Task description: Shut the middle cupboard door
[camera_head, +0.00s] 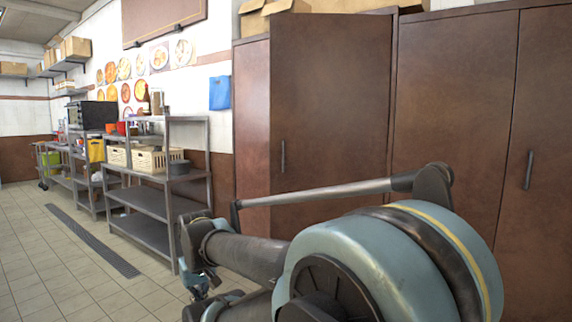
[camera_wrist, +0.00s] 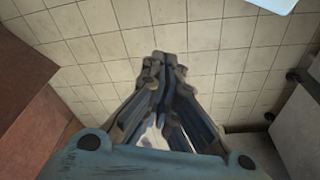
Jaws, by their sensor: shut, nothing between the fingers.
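The middle cupboard door (camera_head: 332,90) is a tall brown panel in the head view with a dark upright handle (camera_head: 283,156) near its left edge. It stands ajar, with its left edge swung out in front of the cupboard's left panel (camera_head: 252,110). My arm hides its lower part. My gripper (camera_wrist: 161,65) is shut and empty in the wrist view, pointing over the tiled floor. In the head view my gripper (camera_head: 198,284) is low, left of the door and apart from it. A brown surface (camera_wrist: 30,95) lies left of it in the wrist view.
Brown cupboard doors (camera_head: 455,100) stand at the right, one with a handle (camera_head: 529,170). Grey metal shelving (camera_head: 150,203) with crates (camera_head: 155,160) stands along the wall at left. Open tiled floor (camera_head: 50,260) lies at the left, with a drain grate (camera_head: 92,240).

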